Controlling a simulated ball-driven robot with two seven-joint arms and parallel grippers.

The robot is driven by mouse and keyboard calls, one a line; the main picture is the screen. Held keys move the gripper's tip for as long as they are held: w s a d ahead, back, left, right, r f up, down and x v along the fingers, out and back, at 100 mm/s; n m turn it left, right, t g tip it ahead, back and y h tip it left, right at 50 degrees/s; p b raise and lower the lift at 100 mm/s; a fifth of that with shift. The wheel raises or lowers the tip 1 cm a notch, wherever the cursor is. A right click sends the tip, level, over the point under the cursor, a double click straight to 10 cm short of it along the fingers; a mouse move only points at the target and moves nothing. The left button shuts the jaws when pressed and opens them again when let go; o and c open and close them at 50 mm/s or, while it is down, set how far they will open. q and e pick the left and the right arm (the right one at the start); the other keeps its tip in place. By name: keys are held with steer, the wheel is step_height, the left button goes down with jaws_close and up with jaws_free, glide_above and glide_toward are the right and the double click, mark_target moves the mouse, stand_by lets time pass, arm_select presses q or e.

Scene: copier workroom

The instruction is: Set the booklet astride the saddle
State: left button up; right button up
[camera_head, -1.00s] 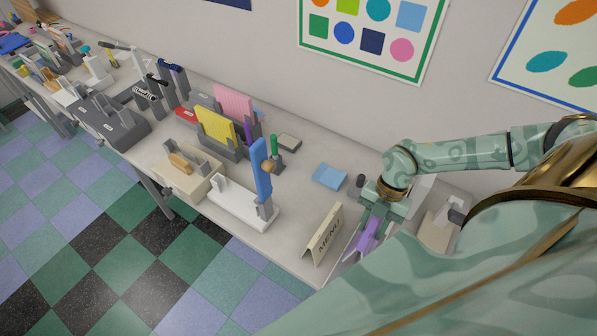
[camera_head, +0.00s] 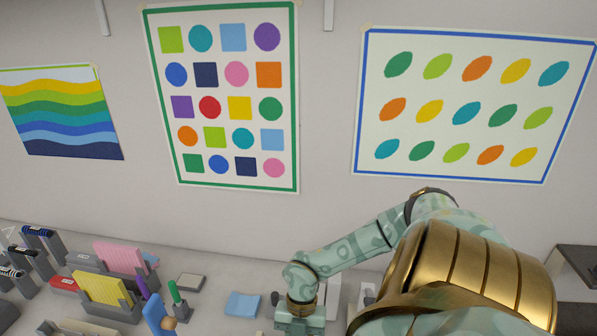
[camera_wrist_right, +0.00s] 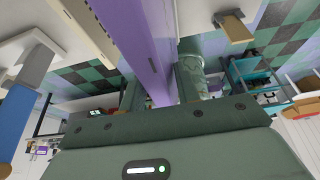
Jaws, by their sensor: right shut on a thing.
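My right gripper (camera_wrist_right: 160,88) is shut on a long purple booklet (camera_wrist_right: 145,40), which runs from between the fingers to the top edge of the right wrist view. In the head view only the back of my right gripper (camera_head: 300,326) shows at the bottom edge; its fingers and the booklet are cut off. I cannot pick out the saddle for certain in either view. My left gripper is in neither view.
Yellow cards (camera_head: 103,288) and pink cards (camera_head: 120,257) stand in grey holders on the bench. A blue upright piece (camera_wrist_right: 14,120) shows at the left of the right wrist view.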

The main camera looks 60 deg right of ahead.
steer(key=shift+p, duration=0.45)
stand_by(0.6)
stand_by(0.4)
steer(key=shift+f+b, duration=0.35)
steer(key=shift+f, duration=0.05)
steer(key=shift+f+b, duration=3.6)
steer(key=shift+f, duration=1.5)
steer(key=o, duration=1.1)
steer(key=v, duration=0.7)
steer(key=shift+d+r, duration=0.1)
steer(key=shift+r, duration=0.15)
